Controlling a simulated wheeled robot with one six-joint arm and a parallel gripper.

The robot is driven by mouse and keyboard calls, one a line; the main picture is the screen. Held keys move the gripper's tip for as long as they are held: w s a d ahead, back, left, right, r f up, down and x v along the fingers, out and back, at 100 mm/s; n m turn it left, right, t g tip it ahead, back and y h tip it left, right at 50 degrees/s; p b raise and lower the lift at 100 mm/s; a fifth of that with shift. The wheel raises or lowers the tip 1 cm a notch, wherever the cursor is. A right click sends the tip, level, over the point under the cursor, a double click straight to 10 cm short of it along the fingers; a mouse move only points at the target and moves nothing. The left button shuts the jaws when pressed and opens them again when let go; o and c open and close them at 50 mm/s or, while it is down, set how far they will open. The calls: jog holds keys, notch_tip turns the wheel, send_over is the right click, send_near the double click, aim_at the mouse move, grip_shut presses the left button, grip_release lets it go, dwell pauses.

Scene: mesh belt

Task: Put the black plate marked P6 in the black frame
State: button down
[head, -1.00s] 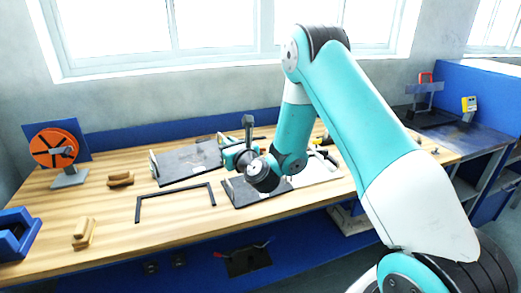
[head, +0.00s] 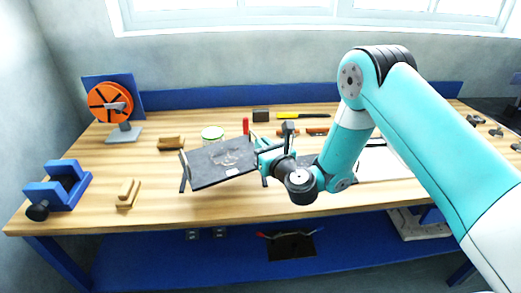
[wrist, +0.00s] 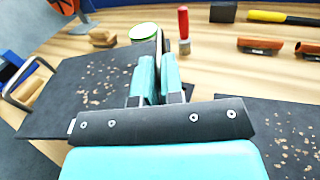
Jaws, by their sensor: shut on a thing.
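My gripper (head: 262,160) is shut on the right edge of a black plate (head: 222,160) and holds it tilted over the bench. The plate's face has pale speckles, and I cannot read a P6 mark. Another dark plate (wrist: 280,130) lies at the right in the wrist view.
A green-rimmed round container (head: 212,133) and a red-handled tool (head: 246,126) stand behind the held plate. Wooden blocks (head: 171,143) and a blue clamp (head: 68,185) are to the left. A white board (head: 385,165) lies right of my arm. The bench front below the plate looks clear.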

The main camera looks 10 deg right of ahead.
jog(key=shift+a+f, duration=0.3)
jog(key=shift+a, duration=0.05)
notch_tip(320, 180, down, 6)
jog(key=b, duration=0.7)
jog(key=shift+f, duration=0.15)
jog(key=shift+f, duration=0.2)
jog(key=c, duration=1.2)
grip_release()
jog(key=shift+s, duration=0.1)
jog(key=shift+o, duration=0.2)
